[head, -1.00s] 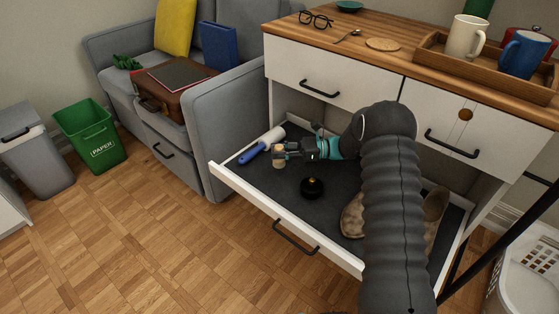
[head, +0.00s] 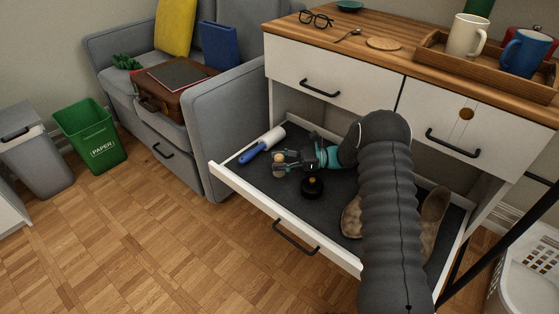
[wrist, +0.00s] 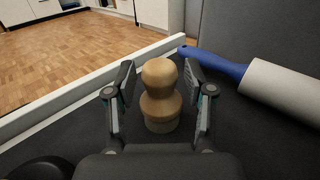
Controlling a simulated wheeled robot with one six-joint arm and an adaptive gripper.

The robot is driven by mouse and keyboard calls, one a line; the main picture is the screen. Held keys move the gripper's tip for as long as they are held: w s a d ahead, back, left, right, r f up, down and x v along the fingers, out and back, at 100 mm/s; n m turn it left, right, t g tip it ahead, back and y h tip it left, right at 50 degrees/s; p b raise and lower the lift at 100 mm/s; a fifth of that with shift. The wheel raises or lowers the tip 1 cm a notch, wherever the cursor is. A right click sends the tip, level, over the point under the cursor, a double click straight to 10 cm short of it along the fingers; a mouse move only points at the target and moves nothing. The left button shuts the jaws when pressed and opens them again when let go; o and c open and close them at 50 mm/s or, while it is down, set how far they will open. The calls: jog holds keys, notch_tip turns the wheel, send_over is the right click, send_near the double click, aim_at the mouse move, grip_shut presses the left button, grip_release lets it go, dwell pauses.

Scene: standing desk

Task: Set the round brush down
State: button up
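The round brush, with a knobbed tan wooden body (wrist: 160,105), stands upright on the dark drawer floor in the wrist view. Its top also shows small in the head view (head: 278,158). My gripper (wrist: 160,80) is around it with one finger on each side. A gap shows between each finger and the wood, so the gripper is open. The brush's underside is hidden. The open drawer (head: 262,212) has a white front and a dark grey floor.
A lint roller with a blue handle (head: 253,152) lies beside the brush. Brown shoes (head: 352,215) lie farther right, partly behind my arm. The drawer's front wall is near the brush.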

jog(key=shift+r, duration=0.2)
jog(key=d, duration=0.5)
jog(key=w+d, duration=0.1)
jog(key=d, duration=0.1)
jog(key=shift+d, duration=0.25)
dwell(0.9)
